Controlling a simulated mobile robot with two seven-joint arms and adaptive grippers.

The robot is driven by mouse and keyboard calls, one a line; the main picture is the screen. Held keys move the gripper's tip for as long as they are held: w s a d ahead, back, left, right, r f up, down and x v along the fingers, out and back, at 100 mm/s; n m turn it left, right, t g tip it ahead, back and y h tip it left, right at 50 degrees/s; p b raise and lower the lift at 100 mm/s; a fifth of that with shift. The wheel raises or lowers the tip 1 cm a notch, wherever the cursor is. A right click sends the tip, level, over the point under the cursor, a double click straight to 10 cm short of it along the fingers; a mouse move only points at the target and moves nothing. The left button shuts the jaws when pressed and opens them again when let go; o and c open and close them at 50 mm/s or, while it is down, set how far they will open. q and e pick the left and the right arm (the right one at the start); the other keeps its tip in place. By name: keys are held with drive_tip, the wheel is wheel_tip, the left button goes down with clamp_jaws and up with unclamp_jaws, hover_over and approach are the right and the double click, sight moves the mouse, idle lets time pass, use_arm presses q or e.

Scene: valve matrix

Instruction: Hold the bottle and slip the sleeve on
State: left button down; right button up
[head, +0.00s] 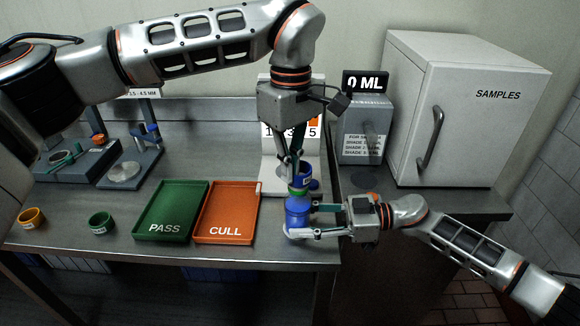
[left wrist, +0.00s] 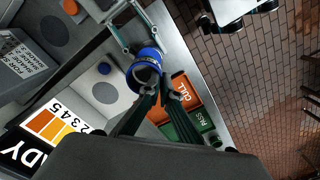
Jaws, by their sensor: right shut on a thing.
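The blue bottle (head: 297,213) stands upright near the front edge of the bench, right of the trays. My right gripper (head: 301,222) comes from the right and is shut around its body. A dark blue ring-shaped sleeve (head: 302,181) with a pale label is directly above the bottle's top; how far it surrounds the neck is hidden. My left gripper (head: 296,168) points down from above, its fingers pinched on the sleeve's wall. In the left wrist view the sleeve (left wrist: 146,62) shows its round opening at the fingertips (left wrist: 158,88).
A green PASS tray (head: 205,188) and an orange CULL tray (head: 250,185) lie left of the bottle. An orange ring (head: 32,217) and a green ring (head: 101,223) stand at the bench's left front. A dispenser (head: 365,130) and a SAMPLES cabinet (head: 465,125) stand at right.

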use_arm(q)
drive_tip(key=shift+f, duration=0.8)
idle(0.9)
drive_tip(key=c, duration=2.2)
unclamp_jaws()
wheel_tip(320, 180, up, 12)
drive_tip(key=shift+d+r, duration=0.1)
drive_tip(key=shift+w, duration=0.1)
use_arm(e)
drive_tip(key=o, duration=0.9)
